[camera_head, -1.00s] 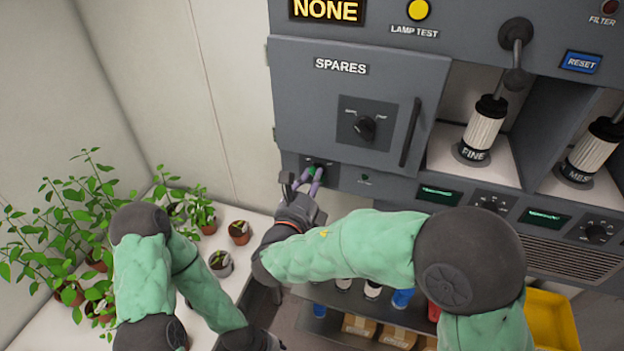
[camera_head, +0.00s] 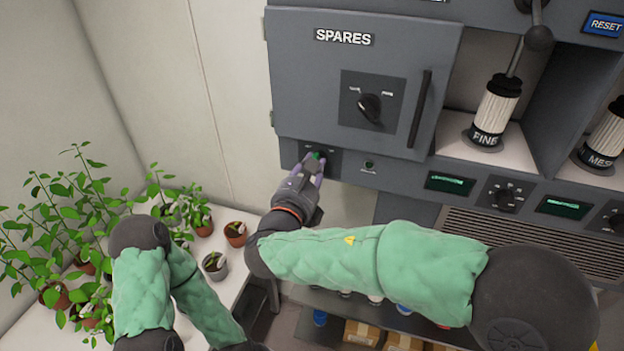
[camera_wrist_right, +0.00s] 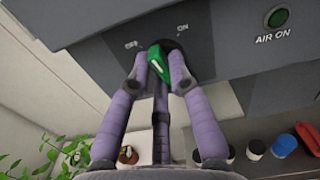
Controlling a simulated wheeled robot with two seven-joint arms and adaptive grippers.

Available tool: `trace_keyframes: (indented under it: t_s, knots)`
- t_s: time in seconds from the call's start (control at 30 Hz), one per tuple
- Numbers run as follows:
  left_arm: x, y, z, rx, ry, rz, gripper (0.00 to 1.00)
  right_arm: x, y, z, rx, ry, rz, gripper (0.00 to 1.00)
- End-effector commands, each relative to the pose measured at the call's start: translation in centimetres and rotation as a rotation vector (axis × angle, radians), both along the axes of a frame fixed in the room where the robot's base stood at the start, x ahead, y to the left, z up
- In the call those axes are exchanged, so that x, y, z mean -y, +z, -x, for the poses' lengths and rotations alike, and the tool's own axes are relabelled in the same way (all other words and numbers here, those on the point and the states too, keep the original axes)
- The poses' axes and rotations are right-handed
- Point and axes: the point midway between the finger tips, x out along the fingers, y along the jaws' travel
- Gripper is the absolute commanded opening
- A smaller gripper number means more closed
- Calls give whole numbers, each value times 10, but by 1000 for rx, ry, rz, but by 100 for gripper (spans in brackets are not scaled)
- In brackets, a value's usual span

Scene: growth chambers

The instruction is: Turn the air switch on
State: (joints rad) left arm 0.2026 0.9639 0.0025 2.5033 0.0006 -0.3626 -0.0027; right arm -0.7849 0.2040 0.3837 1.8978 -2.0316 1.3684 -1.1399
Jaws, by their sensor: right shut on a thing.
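The air switch is a small knob with a green grip (camera_wrist_right: 160,61) on the grey panel, between the OFF and ON labels in the right wrist view. I cannot tell for sure which label it points to. My right gripper (camera_wrist_right: 163,72) is shut on it, purple fingers on both sides and partly covering it. In the head view the right gripper (camera_head: 314,163) reaches up to the switch below the SPARES door. The green AIR ON lamp (camera_wrist_right: 278,17) is to the right of the switch; I cannot tell whether it is lit. My left gripper is out of view.
The SPARES door (camera_head: 360,75) with a dark knob (camera_head: 369,107) and handle is closed above the switch. Potted plants (camera_head: 236,232) stand on the white bench at left. Bottles and boxes (camera_head: 361,333) sit on a low shelf beneath the panel.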

Motion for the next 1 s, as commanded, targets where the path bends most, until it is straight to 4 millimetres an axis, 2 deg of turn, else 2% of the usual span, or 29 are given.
trace_keyframes:
  t_s: [0.03,0.6,1.0]
  knots:
    - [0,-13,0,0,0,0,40,0,-6,0,15,-1,-45,0]
    - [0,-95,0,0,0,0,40,1,-5,1,180,1,-557,0]
    - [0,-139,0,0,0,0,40,3,-2,1,272,1,-845,0]
